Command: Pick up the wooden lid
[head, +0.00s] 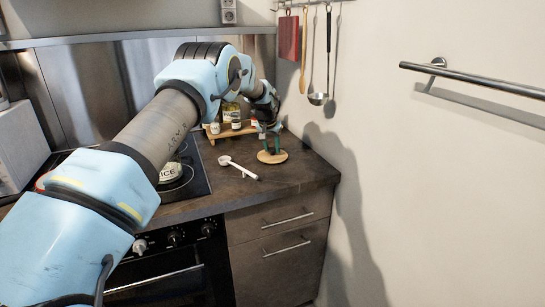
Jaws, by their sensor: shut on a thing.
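The wooden lid (272,157) is a small round, light-brown disc at the back right of the dark countertop, near the wall.
A white spoon-like utensil (238,168) lies left of the lid. A wooden rack (228,132) with small jars stands behind. Utensils hang on the right wall, including a ladle (318,98).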

